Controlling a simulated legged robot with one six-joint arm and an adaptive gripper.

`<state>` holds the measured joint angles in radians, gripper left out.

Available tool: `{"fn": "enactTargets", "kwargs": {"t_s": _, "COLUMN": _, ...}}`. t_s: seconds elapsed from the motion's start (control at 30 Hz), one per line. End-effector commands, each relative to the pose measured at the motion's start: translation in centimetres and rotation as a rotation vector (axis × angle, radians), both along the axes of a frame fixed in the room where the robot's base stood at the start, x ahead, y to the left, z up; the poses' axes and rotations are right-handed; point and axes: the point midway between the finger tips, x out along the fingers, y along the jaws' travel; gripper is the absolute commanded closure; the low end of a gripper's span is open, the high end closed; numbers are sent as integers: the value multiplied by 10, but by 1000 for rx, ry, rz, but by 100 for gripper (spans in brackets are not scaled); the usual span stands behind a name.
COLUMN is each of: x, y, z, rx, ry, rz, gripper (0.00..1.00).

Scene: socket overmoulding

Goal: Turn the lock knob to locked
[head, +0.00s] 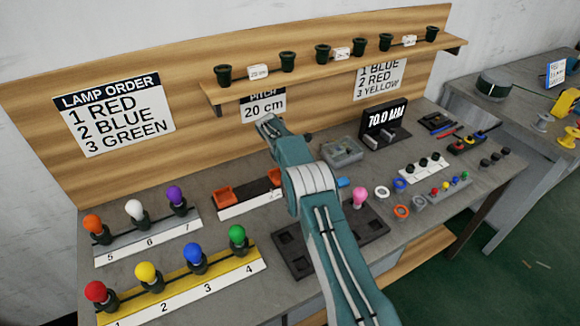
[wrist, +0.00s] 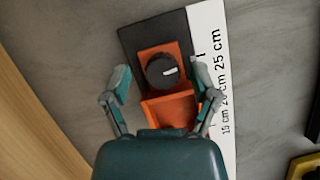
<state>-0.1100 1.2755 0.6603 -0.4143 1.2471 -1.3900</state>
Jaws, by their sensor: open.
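The lock knob (wrist: 158,66) is a round black knob with a short white mark pointing to the right in the wrist view. It sits on an orange block (wrist: 149,50) on a dark base. My gripper (wrist: 161,78) is open, one finger on each side of the knob and the orange block, with gaps visible; I cannot tell its height above them. A second, open-topped orange part (wrist: 170,112) lies just below the knob. In the head view, an orange part of the fixture (head: 274,177) shows beside my arm, which hides the knob and my fingers.
A white scale strip (wrist: 208,45) with centimetre marks runs along the right of the fixture. Another orange block (head: 224,196) stands at its left end in the head view. Lamp racks (head: 195,289) stand at front left; a dark tray (head: 294,255) lies in front.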

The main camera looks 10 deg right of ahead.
Motion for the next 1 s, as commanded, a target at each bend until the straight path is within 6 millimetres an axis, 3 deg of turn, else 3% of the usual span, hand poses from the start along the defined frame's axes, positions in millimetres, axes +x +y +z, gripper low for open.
{"fn": "enactTargets", "kwargs": {"t_s": 0.17, "x": 2, "y": 9, "z": 11, "rx": -1, "ry": -2, "rz": 2, "gripper": 23}}
{"fn": "enactTargets", "kwargs": {"t_s": 0.63, "x": -5, "y": 107, "z": 8, "rx": 0, "ry": -1, "rz": 4, "gripper": 23}}
{"fn": "enactTargets", "kwargs": {"t_s": 1.0, "x": -7, "y": 126, "z": 9, "rx": 0, "ry": 0, "rz": 1, "gripper": 23}}
